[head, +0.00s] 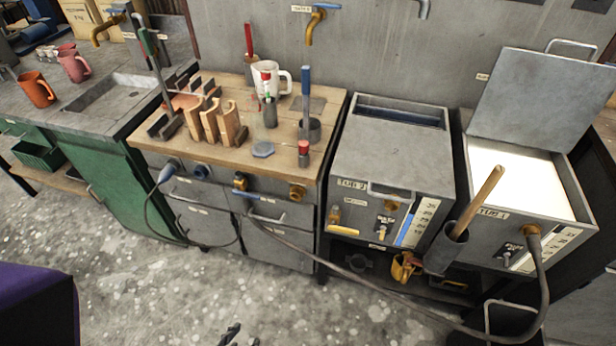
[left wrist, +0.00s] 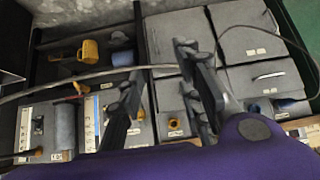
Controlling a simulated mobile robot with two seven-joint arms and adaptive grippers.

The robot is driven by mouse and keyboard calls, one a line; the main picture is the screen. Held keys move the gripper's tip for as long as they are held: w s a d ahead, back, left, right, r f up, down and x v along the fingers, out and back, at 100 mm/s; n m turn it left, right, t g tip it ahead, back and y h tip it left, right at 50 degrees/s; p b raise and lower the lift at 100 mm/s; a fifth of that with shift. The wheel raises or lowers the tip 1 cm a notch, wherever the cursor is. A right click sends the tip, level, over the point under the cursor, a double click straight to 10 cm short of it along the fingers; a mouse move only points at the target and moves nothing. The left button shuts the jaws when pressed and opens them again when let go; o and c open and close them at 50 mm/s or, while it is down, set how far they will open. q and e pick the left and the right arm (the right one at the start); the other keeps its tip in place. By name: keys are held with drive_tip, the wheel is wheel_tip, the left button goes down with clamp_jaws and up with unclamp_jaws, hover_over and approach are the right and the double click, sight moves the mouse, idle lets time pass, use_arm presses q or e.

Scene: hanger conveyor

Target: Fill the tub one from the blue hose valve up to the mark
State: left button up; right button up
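Tub one (head: 492,212), labelled TUB 1, stands at the right in the head view with its lid (head: 540,105) raised and a bright white interior. Its gauge strip (head: 560,247) is on the front; the mark is too small to read. A blue-handled brass valve (head: 240,183) is on the bench front. A grey hose (head: 380,298) runs from below it to a brass fitting (head: 533,236) on tub one. My left gripper (left wrist: 160,65) is open and empty in the left wrist view; dark tips (head: 231,334) show at the head view's bottom edge. My right gripper is not in view.
A closed tub labelled TUB 2 (head: 350,184) stands between the bench and tub one. A grey cylinder with a wooden handle (head: 478,200) is in front of tub one. The wooden bench top (head: 215,95) holds a mug and racks. Speckled floor in front is mostly clear.

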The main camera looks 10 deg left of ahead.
use_arm(q)
drive_tip(key=w+a+f+m+b, duration=0.1)
drive_tip(key=w+a+f+b, duration=0.1)
drive_tip(key=w+f+b, duration=0.35)
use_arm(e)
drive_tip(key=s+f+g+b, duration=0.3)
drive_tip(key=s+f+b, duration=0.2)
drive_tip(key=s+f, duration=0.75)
use_arm(q)
drive_tip(key=n+t+h+b, duration=0.1)
drive_tip(key=n+t+b, duration=0.3)
drive_tip(key=n+t, duration=1)
approach(252, 199)
wheel_tip(252, 199, up, 4)
drive_tip(key=w+n+g, duration=0.2)
drive_tip(key=n+g, duration=0.3)
drive_tip(key=w, duration=0.7)
drive_tip(key=shift+w+d+r, duration=0.1)
drive_tip(key=shift+w+d, duration=0.3)
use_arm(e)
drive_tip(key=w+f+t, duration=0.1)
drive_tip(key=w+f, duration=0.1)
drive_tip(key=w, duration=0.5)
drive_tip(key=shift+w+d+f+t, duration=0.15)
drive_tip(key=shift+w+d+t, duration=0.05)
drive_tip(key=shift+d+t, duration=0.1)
